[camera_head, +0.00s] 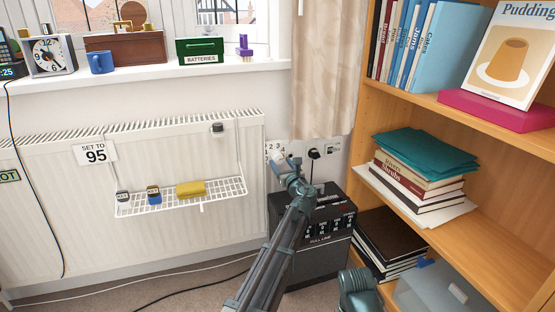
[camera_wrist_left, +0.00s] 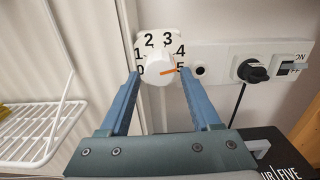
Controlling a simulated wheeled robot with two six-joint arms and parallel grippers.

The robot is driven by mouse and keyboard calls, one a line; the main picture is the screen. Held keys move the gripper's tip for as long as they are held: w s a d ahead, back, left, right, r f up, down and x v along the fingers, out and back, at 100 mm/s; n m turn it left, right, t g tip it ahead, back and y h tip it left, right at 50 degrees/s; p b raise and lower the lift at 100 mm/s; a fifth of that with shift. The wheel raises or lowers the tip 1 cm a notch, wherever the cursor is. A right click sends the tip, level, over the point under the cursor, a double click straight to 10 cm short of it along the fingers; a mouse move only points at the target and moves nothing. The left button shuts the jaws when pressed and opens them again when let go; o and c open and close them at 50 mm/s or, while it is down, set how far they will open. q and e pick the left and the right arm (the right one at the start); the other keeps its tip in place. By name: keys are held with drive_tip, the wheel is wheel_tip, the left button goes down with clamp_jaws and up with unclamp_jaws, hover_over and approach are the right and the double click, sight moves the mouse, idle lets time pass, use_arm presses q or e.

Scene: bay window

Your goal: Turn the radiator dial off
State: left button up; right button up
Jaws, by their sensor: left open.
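The radiator dial (camera_wrist_left: 158,62) is a white knob in front of a white plate with black numbers. Its orange pointer points right, close to the 5. In the head view the dial (camera_head: 277,150) is on the wall just right of the radiator (camera_head: 232,209), partly hidden by my gripper. My left gripper (camera_wrist_left: 161,78) is open, one finger on each side of the knob. I cannot tell whether the fingers touch it. In the head view my left gripper (camera_head: 284,162) reaches up to the dial.
A black box (camera_head: 328,232) stands below the dial. A black plug (camera_head: 314,154) with a cord is to its right. A white wire rack (camera_head: 217,195) hangs on the radiator at left. A wooden bookshelf (camera_head: 495,167) closes off the right side. A sign reads "SET TO 95" (camera_head: 95,153).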

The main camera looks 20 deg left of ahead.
sight(279, 160)
use_arm(q)
drive_tip(key=shift+x, duration=2.3)
clamp_jaws()
